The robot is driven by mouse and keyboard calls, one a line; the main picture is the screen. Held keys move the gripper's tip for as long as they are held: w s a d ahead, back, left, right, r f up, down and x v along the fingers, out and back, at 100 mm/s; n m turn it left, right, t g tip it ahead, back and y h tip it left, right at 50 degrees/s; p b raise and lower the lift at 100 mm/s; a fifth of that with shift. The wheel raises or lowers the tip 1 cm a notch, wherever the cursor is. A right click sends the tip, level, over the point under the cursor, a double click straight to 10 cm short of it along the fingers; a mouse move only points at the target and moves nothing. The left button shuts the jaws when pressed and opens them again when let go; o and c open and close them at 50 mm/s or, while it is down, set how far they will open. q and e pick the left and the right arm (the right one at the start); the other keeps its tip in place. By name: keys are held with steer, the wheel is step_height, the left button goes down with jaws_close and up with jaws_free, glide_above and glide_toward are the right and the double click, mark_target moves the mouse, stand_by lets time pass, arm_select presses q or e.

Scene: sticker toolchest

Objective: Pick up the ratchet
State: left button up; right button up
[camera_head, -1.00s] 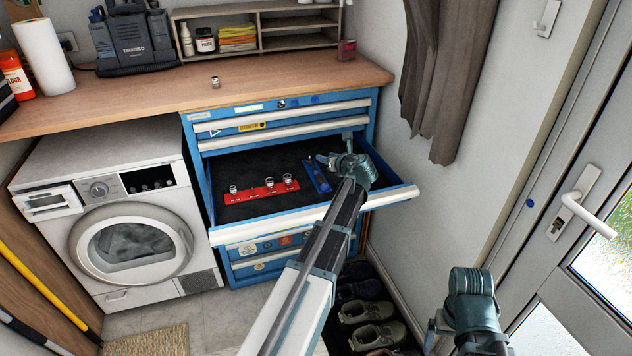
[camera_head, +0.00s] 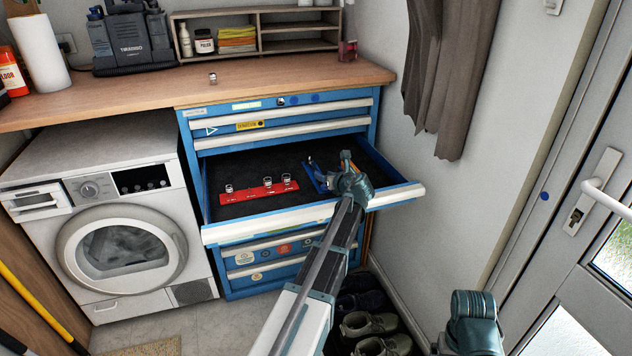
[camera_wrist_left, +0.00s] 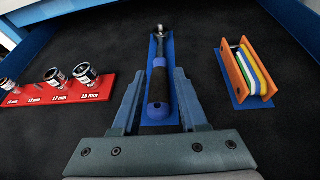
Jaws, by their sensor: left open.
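The ratchet (camera_wrist_left: 158,82), with a black and blue handle and a metal head, lies on a blue holder (camera_wrist_left: 172,110) in the open drawer. In the head view the ratchet (camera_head: 311,164) is partly hidden by my left gripper. My left gripper (camera_head: 334,172) is open over the right part of the drawer. In the left wrist view its fingers (camera_wrist_left: 160,100) show on either side of the ratchet's handle, with gaps to it. I cannot tell how far above it they are. At the lower right of the head view part of my right arm shows, but not its fingers.
A red rail (camera_head: 258,191) with several sockets lies left of the ratchet. An orange holder (camera_wrist_left: 234,76) with coloured strips lies to its right. The drawer (camera_head: 268,229) has raised blue walls. A lone socket (camera_head: 213,79) stands on the wooden worktop (camera_head: 140,100).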

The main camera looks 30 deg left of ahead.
arm_select(q)
steer(key=shift+w+a+f, duration=0.15)
steer(key=shift+w+a, duration=0.25)
steer(key=shift+a, duration=0.1)
steer(key=b+x, duration=0.2)
steer(key=x, duration=0.3)
steer(key=shift+s, duration=0.1)
jaws_close()
